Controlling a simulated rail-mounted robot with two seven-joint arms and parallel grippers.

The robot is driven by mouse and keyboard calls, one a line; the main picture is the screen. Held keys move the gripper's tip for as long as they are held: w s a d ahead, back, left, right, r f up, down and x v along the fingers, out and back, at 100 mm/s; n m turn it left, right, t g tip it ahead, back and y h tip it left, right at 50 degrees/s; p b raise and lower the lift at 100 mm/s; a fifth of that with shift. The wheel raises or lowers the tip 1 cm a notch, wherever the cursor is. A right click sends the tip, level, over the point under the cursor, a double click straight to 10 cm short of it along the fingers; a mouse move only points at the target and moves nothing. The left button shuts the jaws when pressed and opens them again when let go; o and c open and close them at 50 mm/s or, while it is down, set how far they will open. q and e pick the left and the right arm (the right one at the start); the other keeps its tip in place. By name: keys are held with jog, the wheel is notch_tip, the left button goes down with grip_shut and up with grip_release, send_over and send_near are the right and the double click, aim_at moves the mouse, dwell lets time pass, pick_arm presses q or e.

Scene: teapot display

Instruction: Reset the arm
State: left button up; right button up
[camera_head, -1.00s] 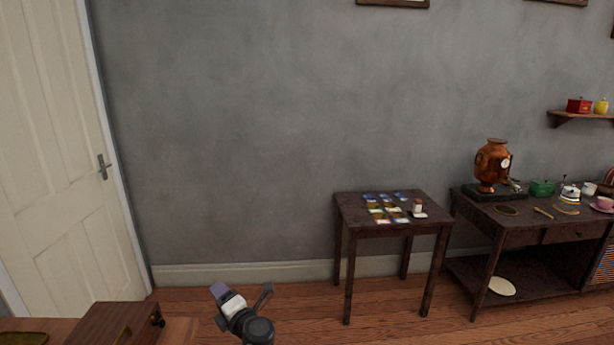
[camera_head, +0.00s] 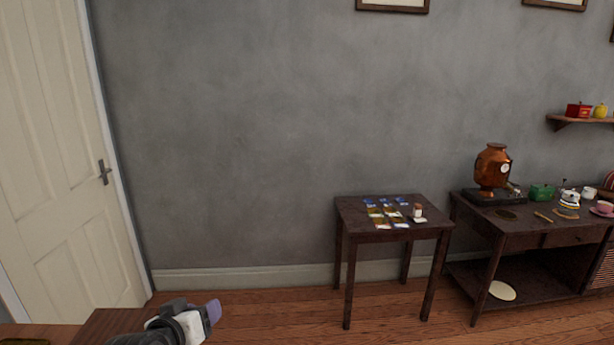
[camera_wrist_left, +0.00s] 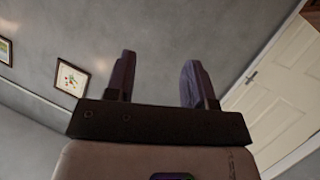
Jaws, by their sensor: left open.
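My left gripper (camera_head: 212,312) is low in the head view, at the bottom left, in front of a brown wooden surface. In the left wrist view its two dark purple fingers (camera_wrist_left: 158,80) stand apart with nothing between them. The wrist view is tilted and shows grey wall, a picture and the door beyond the fingers. My right gripper is in neither view.
A small dark table (camera_head: 350,220) with several coloured cards stands against the wall. A longer dark table (camera_head: 490,226) at right bears a copper samovar (camera_head: 492,168) and several dishes. A wooden surface (camera_head: 100,328) is at lower left. A white door (camera_head: 60,160) is at left.

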pick_arm(q)
jog(key=s+f+m+g+y+p, duration=0.1)
jog(key=s+f+g+p, duration=0.15)
jog(key=s+f, duration=0.8)
jog(key=s+a+f+m+g+y+p, duration=0.1)
jog(key=s+f+g, duration=0.4)
jog(key=s, duration=1.1)
jog(key=s+f+m+g+y+p, duration=0.1)
jog(key=s+f+g+p, duration=0.1)
jog(key=s+f, duration=1)
notch_tip(320, 180, up, 40)
jog(key=s+p, duration=0.2)
jog(key=p, duration=3.5)
jog(key=shift+s+p, duration=0.2)
jog(key=shift+p, duration=0.2)
